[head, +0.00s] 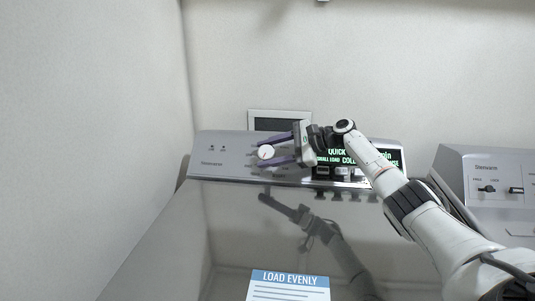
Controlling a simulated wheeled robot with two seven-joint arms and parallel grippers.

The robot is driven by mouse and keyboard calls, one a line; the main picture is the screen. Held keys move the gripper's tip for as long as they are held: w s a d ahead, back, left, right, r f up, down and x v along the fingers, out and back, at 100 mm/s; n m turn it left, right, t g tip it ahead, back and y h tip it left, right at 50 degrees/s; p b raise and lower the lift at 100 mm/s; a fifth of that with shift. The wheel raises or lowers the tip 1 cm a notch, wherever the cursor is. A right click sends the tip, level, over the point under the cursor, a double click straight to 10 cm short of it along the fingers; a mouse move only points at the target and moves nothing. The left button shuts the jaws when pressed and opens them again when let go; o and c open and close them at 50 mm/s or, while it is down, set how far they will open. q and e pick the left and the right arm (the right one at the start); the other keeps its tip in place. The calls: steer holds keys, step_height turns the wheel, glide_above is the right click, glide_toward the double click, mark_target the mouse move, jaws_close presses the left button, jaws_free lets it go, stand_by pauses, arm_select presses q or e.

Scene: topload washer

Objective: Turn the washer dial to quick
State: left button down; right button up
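The washer dial (266,153) is a round white knob with a small red mark, on the silver control panel (230,152) of the washer. My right gripper (261,155) reaches in from the right with its two dark purple fingers spread, one above the dial and one below it. The dial lies between the fingers; I cannot make out whether they touch it. The panel's display (337,157) shows green text including "QUICK" and "SMALL LOAD", partly hidden by my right arm. My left gripper is not in view.
The washer's glossy lid (240,225) reflects my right arm and carries a blue-and-white "LOAD EVENLY" label (290,284). A second machine (490,170) with knobs stands at the right. A wall is close on the left, and a framed plate (280,115) sits behind the panel.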

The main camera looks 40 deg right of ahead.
steer(key=o, duration=0.3)
steer(key=shift+s, duration=0.1)
steer(key=b+v, duration=0.1)
steer(key=v, duration=0.9)
steer(key=shift+b, duration=0.35)
